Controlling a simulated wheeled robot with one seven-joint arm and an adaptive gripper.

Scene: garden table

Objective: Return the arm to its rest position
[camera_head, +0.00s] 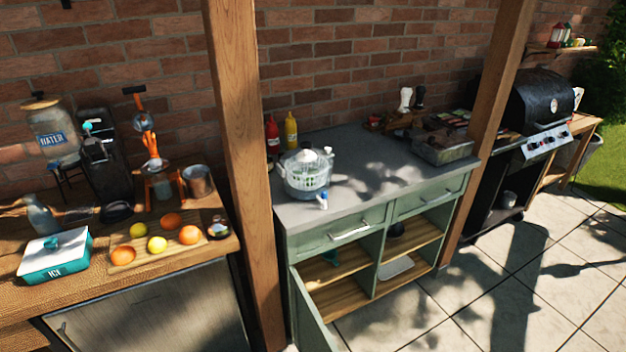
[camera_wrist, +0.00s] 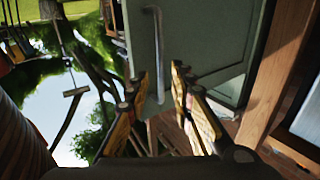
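My gripper (camera_wrist: 159,76) shows only in the wrist view, with its two fingers apart. A pale metal handle (camera_wrist: 157,45) on a grey-green panel (camera_wrist: 200,40) lies in line with the gap between the fingers. The fingers do not appear closed on it; how far it is from them I cannot tell. In the head view my arm and gripper do not show. There the green cabinet (camera_head: 310,245) has its left door (camera_head: 310,312) swung open, and its lower shelves are exposed.
A wooden post (camera_head: 243,170) stands left of the cabinet, another (camera_head: 492,120) right of it. A wooden table (camera_head: 190,255) with fruit is at left, a grill (camera_head: 540,110) at right. The paving (camera_head: 480,305) in front is clear.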

